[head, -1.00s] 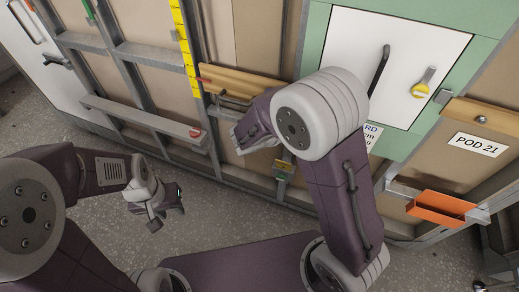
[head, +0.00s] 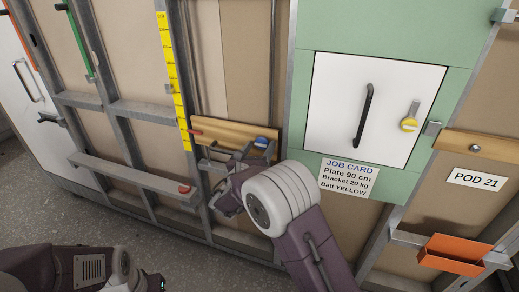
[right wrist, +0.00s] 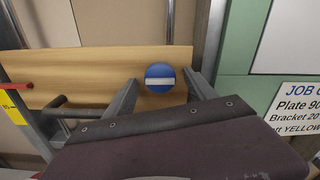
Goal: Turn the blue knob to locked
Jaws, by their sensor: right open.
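The blue knob (right wrist: 160,77) is a round blue disc with a white bar across it. It is mounted on a wooden board (right wrist: 90,75). In the right wrist view the white bar lies nearly level. In the head view the knob (head: 261,142) shows small at the right end of the board. My right gripper (right wrist: 162,88) is open, with one finger on each side of the knob in the right wrist view. I cannot tell whether the fingers touch it. My right gripper also shows in the head view (head: 250,156), just below the knob. My left gripper is not clearly visible.
An orange tray (head: 452,254) is at lower right. A metal rail (head: 130,174) juts out at left.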

